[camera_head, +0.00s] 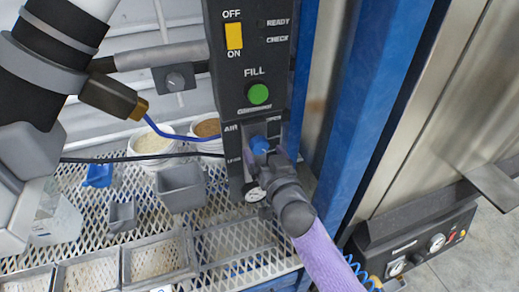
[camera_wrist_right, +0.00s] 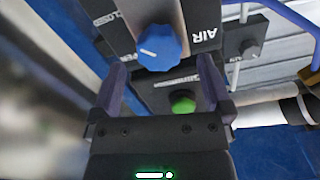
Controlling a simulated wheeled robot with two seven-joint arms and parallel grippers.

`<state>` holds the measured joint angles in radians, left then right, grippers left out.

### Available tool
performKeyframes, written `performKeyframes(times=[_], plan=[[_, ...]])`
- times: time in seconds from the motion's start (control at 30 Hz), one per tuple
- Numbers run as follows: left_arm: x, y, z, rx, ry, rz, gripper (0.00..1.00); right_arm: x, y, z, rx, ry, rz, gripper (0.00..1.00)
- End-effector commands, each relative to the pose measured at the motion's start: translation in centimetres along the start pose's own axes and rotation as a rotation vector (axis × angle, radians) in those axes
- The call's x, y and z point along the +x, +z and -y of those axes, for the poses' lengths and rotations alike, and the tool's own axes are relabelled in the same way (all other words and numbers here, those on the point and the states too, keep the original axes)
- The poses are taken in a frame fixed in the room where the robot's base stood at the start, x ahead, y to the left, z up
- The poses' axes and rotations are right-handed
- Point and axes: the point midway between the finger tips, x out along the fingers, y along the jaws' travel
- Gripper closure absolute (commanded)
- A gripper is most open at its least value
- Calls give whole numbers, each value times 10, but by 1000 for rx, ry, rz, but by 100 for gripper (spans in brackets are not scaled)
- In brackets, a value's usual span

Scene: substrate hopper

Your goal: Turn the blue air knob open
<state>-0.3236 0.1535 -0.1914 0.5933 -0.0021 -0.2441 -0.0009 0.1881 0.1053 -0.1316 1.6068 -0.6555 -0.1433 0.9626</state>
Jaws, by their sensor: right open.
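The blue air knob (camera_head: 259,145) sits on the dark AIR panel in the head view, below the green FILL button. In the right wrist view the blue knob (camera_wrist_right: 158,47) shows a short white mark, with the AIR and CLOSED labels near it and a partly hidden label by the left finger. My right gripper (camera_head: 266,162) is close in front of the panel and partly hides its lower part. In the wrist view its two fingers (camera_wrist_right: 160,78) are open and empty. The knob shows ahead between their tips, and no contact is visible. My left gripper is not in view.
The green FILL button (camera_head: 258,94) and the yellow OFF/ON switch (camera_head: 233,36) are above the knob. A pressure gauge (camera_head: 255,194) is just below. A blue post (camera_head: 362,100) stands to the right. Tubs and bins fill the mesh shelf (camera_head: 225,243) at left.

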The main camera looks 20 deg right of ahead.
Motion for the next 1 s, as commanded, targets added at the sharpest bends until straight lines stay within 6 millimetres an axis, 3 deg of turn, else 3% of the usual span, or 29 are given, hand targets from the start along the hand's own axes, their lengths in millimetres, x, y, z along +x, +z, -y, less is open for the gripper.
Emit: performKeyframes(times=[0.2,0.53,0.9,0.97,1.0], plan=[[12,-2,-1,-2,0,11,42,30,2,-1,-1,0,2,0],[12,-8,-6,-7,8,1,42,35,1,0,-1,0,4,2],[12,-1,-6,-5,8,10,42,34,1,0,0,0,4,80],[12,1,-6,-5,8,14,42,34,1,0,0,0,4,93],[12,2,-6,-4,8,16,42,34,1,0,-1,0,4,93]])
